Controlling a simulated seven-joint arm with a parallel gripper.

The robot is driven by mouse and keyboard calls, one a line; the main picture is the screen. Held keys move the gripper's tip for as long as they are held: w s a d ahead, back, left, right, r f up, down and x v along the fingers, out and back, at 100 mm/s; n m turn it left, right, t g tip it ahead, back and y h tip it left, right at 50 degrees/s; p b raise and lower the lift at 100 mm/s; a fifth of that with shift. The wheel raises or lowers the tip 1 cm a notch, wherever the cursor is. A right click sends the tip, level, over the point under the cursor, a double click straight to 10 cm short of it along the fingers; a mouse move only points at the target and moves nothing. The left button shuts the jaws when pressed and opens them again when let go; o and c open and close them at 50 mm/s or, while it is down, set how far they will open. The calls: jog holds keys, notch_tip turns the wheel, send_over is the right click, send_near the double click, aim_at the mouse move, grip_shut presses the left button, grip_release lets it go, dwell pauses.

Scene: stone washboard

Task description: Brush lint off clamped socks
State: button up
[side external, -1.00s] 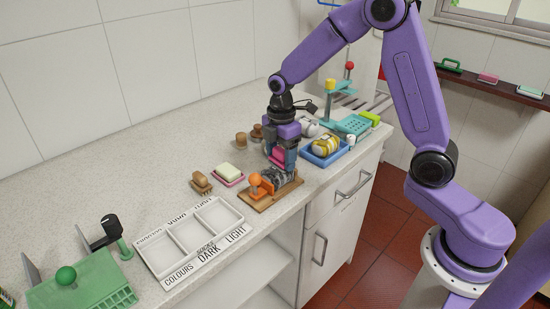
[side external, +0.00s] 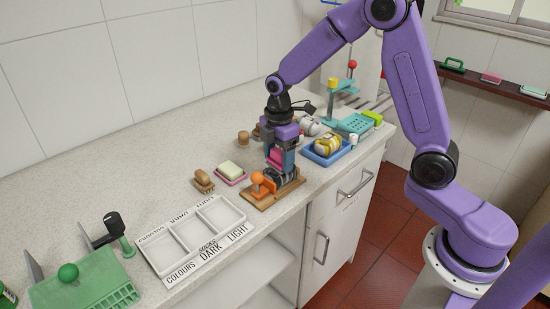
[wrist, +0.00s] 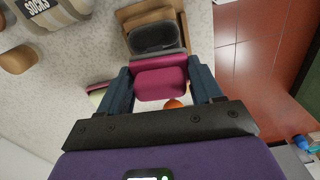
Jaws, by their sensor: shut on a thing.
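My gripper (wrist: 160,82) is shut on a pink brush (wrist: 160,84), which sits between its two blue fingers. In the side view my gripper (side external: 280,160) points down over the wooden clamp board (side external: 257,203), with the pink brush (side external: 274,156) partly showing. A dark grey sock (wrist: 155,36) lies on the board in the wrist view, just beyond the brush. The clamp's orange knob (side external: 258,179) is at the board's left end. I cannot tell whether the brush touches the sock.
Left of the board are a wooden brush (side external: 202,181), a soap dish (side external: 233,178) and a white tray (side external: 172,262) with labelled compartments. A blue tray (side external: 318,158) with a yellow-banded thing stands to the right. The counter's front edge runs close to the board.

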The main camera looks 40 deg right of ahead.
jog(key=shift+d+r, duration=0.1)
jog(key=shift+d, duration=1.2)
notch_tip(320, 180, up, 8)
